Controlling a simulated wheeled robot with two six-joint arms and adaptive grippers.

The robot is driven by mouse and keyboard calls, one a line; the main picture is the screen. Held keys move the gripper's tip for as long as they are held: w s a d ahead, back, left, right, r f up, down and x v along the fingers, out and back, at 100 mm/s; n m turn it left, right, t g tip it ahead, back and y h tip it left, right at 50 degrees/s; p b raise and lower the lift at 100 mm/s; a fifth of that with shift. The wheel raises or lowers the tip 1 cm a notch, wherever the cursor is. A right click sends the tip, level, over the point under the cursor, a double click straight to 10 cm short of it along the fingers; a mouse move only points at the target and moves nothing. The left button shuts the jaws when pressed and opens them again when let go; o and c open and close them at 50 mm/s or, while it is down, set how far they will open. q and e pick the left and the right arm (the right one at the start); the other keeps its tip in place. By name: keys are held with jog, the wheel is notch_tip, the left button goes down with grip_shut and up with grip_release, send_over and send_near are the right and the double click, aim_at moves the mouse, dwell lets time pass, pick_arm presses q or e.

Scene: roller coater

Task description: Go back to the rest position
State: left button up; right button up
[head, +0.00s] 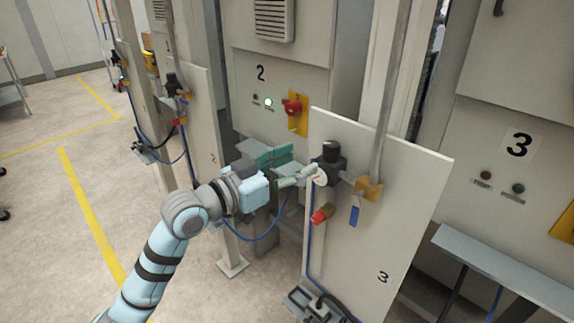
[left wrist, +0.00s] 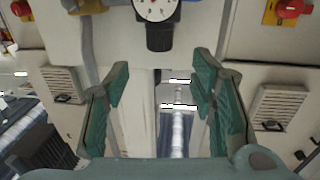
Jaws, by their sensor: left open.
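My left gripper (head: 285,168) is in the middle of the head view, just left of the panel marked 3. Its green fingers are spread and empty in the left wrist view (left wrist: 162,105). A black pressure regulator (head: 328,160) with a round white gauge is on that panel, close to the fingertips in the head view. The gauge (left wrist: 156,8) is at the top of the left wrist view, beyond the fingers and not between them. I cannot tell the exact gap. My right gripper shows in neither view.
Panel 3 (head: 385,215) also carries a blue-handled valve (head: 355,214) and a red fitting (head: 320,216). Cabinet 2 (head: 240,110), with a red rotary switch (head: 292,107), stands behind the gripper. A similar panel (head: 195,130) stands at the left. Open floor (head: 60,240) lies at the left.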

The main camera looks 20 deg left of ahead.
pick_arm(q)
jog(key=v, duration=0.2)
jog(key=shift+s+a, duration=0.2)
jog(key=shift+s, duration=0.15)
jog(key=shift+w+d, duration=0.1)
